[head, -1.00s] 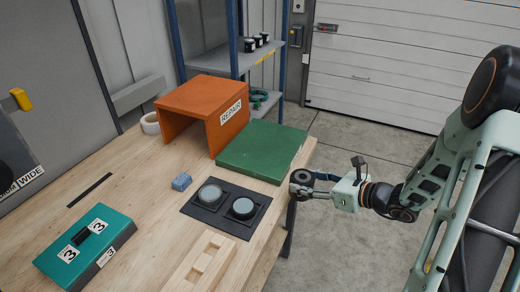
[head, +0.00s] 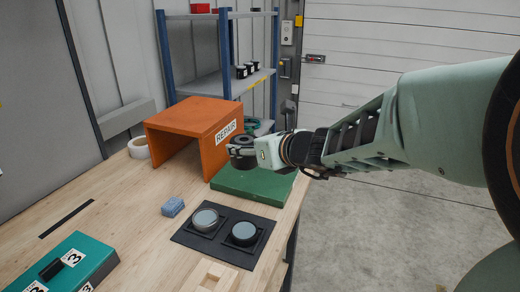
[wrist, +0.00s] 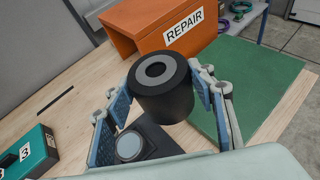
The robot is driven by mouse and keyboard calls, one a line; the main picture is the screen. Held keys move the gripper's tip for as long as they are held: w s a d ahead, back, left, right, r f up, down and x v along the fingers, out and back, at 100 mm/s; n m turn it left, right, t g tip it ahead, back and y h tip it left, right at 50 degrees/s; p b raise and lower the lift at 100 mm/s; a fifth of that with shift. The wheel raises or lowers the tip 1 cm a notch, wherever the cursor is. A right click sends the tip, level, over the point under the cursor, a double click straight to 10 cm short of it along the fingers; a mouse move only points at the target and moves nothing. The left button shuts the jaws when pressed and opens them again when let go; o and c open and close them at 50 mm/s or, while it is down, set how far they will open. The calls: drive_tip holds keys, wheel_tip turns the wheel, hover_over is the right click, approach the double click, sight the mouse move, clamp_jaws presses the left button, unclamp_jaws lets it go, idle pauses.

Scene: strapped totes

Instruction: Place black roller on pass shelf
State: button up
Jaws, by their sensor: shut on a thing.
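A black roller (head: 242,154), a short cylinder with a grey ring and dark hole on its end, is held in the air over the green mat, in front of the orange REPAIR box. My gripper (head: 244,148) is shut on it. In the wrist view the roller (wrist: 163,104) sits between the two fingers, its ringed end facing the camera. A blue-posted rack stands behind the table. Its middle shelf (head: 208,88) has a yellow label on its front edge, too small to read, and several small black rollers (head: 246,70) on it.
The orange REPAIR box (head: 192,122) and green mat (head: 250,187) are close to the held roller. A black tray (head: 225,250) with two grey-topped round parts, a blue block (head: 173,207) and a teal box (head: 88,258) stand on the table. Red items (head: 200,8) are on the upper shelf.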

drive_tip(key=w+d+f, duration=0.1)
drive_tip(key=w+f, duration=0.2)
drive_tip(key=w, duration=0.1)
drive_tip(key=w+f, duration=0.3)
drive_tip(key=w, duration=0.1)
drive_tip(key=w+d+f, duration=0.1)
drive_tip(key=w+f, duration=0.2)
drive_tip(key=w, duration=0.1)
drive_tip(key=shift+w+d, duration=0.25)
drive_tip(key=shift+d, duration=0.05)
drive_tip(key=shift+w+f, duration=0.15)
drive_tip(key=shift+w+d+f+b, duration=0.1)
drive_tip(key=shift+f+b, duration=0.35)
drive_tip(key=shift+f, duration=1.25)
drive_tip(key=shift+f, duration=0.1)
drive_tip(key=o, duration=1.5)
drive_tip(key=shift+c, duration=0.2)
